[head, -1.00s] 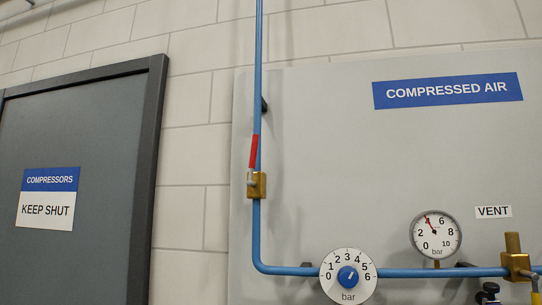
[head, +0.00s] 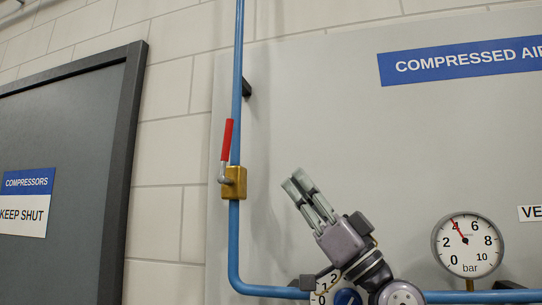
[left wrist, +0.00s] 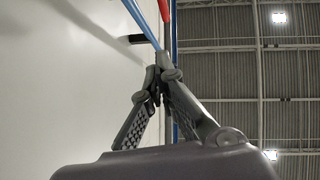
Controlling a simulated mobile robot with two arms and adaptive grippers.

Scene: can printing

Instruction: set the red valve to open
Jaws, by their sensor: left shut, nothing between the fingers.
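The red valve handle (head: 227,140) stands nearly upright, roughly in line with the vertical blue pipe (head: 236,100). Its grey lever joins a brass valve body (head: 235,183) on that pipe. My left gripper (head: 298,183) is to the right of the brass body, apart from it. Its fingers are together, empty, and point up and to the left. In the left wrist view the shut fingers (left wrist: 157,78) come together below a bit of red handle (left wrist: 164,10) at the top edge. My right gripper is in neither view.
A pressure gauge (head: 467,244) is at the right. A grey door (head: 75,130) is at the left. The grey panel (head: 310,110) is bare around the valve.

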